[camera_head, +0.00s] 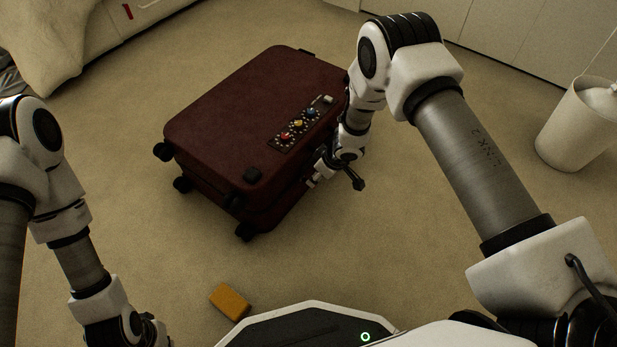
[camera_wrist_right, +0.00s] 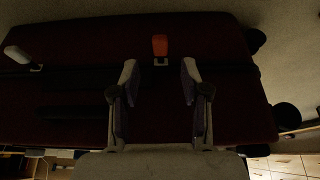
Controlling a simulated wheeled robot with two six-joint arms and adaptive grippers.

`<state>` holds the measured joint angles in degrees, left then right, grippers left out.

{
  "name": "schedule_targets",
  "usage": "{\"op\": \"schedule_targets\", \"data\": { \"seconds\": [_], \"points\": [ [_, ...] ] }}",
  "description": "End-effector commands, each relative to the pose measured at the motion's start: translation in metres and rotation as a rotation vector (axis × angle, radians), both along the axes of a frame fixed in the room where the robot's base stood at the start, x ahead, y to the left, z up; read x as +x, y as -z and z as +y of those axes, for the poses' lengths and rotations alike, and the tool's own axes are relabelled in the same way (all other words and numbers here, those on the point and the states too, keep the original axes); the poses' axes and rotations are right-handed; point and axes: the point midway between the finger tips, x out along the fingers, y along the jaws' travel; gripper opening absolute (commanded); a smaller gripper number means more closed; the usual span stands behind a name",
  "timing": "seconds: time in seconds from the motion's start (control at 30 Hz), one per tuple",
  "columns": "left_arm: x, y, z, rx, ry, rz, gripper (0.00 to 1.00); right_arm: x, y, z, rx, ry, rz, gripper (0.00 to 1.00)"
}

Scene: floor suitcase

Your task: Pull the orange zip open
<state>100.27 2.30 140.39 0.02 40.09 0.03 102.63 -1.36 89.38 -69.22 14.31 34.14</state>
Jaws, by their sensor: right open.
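A dark red suitcase (camera_head: 245,120) lies flat on the carpet, with its side filling much of the right wrist view (camera_wrist_right: 75,95). The orange zip pull (camera_wrist_right: 160,46) sits on the dark zip line, centred just beyond and between the fingertips of my right gripper (camera_wrist_right: 157,75). The right gripper is open with nothing between its fingers. In the head view the right gripper (camera_head: 318,172) is at the suitcase's near right side, and the orange pull is hidden there. My left gripper (camera_head: 145,335) is at the lower left, away from the suitcase, partly cut off by the frame.
A white pull (camera_wrist_right: 17,55) sits farther left on the zip line. A panel with coloured knobs (camera_head: 300,122) is on the suitcase top. A yellow-orange block (camera_head: 230,301) lies on the floor. A white bin (camera_head: 575,130) stands right. Carpet left of the suitcase is clear.

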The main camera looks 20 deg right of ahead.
Motion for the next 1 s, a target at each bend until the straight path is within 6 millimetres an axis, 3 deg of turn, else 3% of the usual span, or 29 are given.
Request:
{"op": "schedule_targets", "data": {
  "seconds": [0.03,0.2,0.5,0.57,0.63,0.67,1.0],
  "points": [
    [0.000,0.013,0.000,0.000,-0.002,-0.001,0.00,0.003,0.018,0.003,-0.001,-0.002,0.000,0.46],
    [0.001,0.025,0.001,0.000,-0.005,-0.004,0.00,0.011,0.040,0.009,0.001,0.000,0.000,0.46],
    [0.002,0.024,0.001,0.001,-0.006,-0.005,0.00,0.013,0.042,0.011,0.001,0.001,0.001,0.46],
    [0.002,0.024,0.001,0.001,-0.006,-0.005,0.00,0.013,0.042,0.011,0.001,0.001,0.001,0.28],
    [0.002,0.024,0.001,0.001,-0.006,-0.005,0.00,0.013,0.042,0.011,0.001,0.001,0.001,0.03],
    [0.002,0.024,0.001,0.001,-0.006,-0.005,0.00,0.013,0.042,0.011,0.001,0.001,0.001,0.00],
    [0.002,0.018,0.001,0.000,-0.005,-0.005,0.00,0.013,0.040,0.011,0.003,0.001,0.002,0.00]
  ]
}}
